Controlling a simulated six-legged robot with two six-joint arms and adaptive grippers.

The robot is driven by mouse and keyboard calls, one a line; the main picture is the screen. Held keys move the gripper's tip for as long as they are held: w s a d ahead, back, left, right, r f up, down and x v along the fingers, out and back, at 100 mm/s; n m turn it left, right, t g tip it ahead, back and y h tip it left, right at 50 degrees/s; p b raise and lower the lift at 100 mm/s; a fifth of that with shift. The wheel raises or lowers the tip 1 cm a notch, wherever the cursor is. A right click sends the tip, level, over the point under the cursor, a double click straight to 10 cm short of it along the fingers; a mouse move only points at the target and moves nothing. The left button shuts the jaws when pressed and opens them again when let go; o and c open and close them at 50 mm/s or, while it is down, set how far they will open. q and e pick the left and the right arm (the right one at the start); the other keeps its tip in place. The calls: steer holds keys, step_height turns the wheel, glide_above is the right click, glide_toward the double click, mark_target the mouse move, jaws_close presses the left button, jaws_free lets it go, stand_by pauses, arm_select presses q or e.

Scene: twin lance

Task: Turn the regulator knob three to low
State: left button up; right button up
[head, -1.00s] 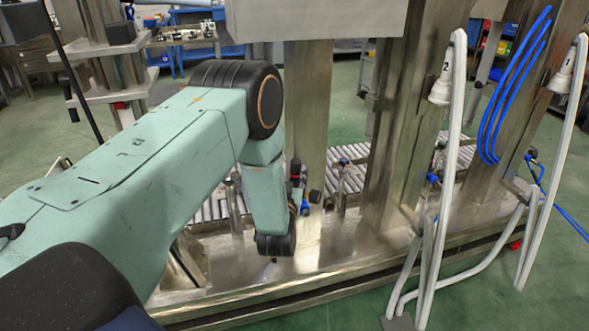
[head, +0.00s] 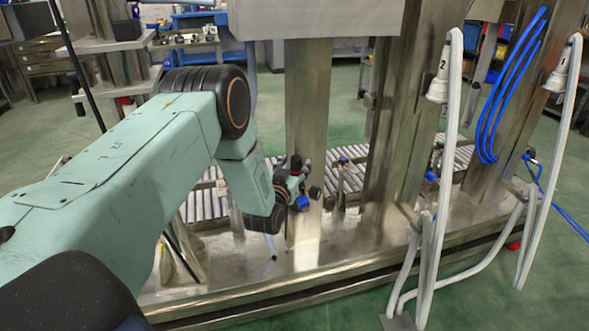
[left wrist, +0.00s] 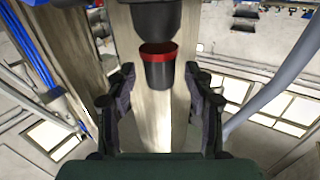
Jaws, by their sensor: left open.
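The regulator knob (left wrist: 158,70) is a black cup with a red ring in the left wrist view, with a larger dark body above it against a metal post. My left gripper (left wrist: 160,82) is open. Its two dark fingers lie either side of the knob in the picture, with gaps on both sides; I cannot tell how deep the knob sits between them. In the head view my left arm reaches to the regulator fittings (head: 296,164) at the metal column, and its wrist hides most of the gripper. The knob's number and setting cannot be read. My right gripper is not seen.
Metal columns (head: 385,130) stand on a steel base (head: 300,258). White hoses (head: 430,250) hang at the right from fittings marked 2 and 1, near blue tubes (head: 490,110). A roller conveyor (head: 205,203) runs behind. A grey hose (left wrist: 265,105) passes right of the gripper.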

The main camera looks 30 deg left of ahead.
arm_select(q)
steer(key=shift+w+a+f, duration=0.1)
steer(key=shift+w, duration=0.2)
steer(key=shift+s, duration=0.15)
steer(key=shift+c, duration=0.8)
jaws_close()
steer(key=shift+n+y, duration=0.3)
steer(key=shift+y, duration=0.1)
